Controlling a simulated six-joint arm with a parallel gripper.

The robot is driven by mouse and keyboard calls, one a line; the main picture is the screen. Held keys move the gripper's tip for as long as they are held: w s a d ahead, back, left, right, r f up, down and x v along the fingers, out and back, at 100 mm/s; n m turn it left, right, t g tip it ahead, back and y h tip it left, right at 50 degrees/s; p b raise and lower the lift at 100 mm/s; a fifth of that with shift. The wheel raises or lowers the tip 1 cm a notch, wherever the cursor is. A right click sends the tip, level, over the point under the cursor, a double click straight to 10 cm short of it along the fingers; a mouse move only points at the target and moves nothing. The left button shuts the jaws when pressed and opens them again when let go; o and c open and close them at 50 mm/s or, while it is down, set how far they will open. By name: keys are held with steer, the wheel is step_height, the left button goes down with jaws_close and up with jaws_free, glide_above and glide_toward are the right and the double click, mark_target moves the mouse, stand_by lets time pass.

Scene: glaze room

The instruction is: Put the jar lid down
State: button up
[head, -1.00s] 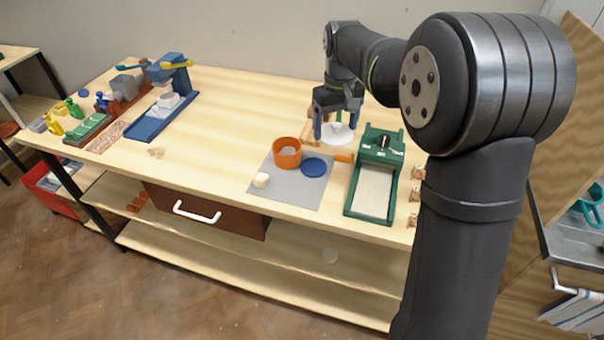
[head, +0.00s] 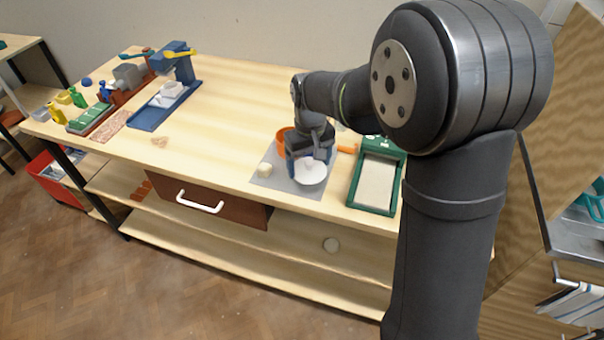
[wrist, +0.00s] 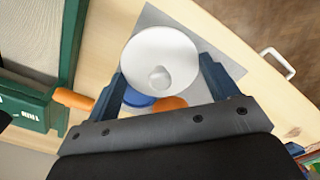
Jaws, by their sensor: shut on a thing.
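The white round jar lid (head: 311,174) with a small knob is between the fingers of my gripper (head: 310,163), which is shut on it. In the wrist view the lid (wrist: 160,50) looks level, with its knob between the two fingers (wrist: 162,78). It is over the grey mat (head: 268,181), whose corner shows beyond it in the wrist view. How far it is above the mat is hard to tell. An orange round pot (head: 283,142) stands behind my gripper, partly hidden. A blue disc (wrist: 138,98) is mostly hidden under the lid.
A blue press (head: 172,95) stands far left. The bench between is mostly clear.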

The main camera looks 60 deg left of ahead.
mark_target(302, 167)
steer(key=shift+s+a+f, duration=0.55)
steer(key=shift+s+a, duration=0.05)
steer(key=shift+s, duration=0.05)
steer(key=shift+f, duration=2)
steer(key=shift+f, duration=0.2)
steer(key=o, duration=0.9)
steer(key=shift+r, duration=0.1)
step_height(302, 167, up, 12)
steer(key=shift+r, duration=0.1)
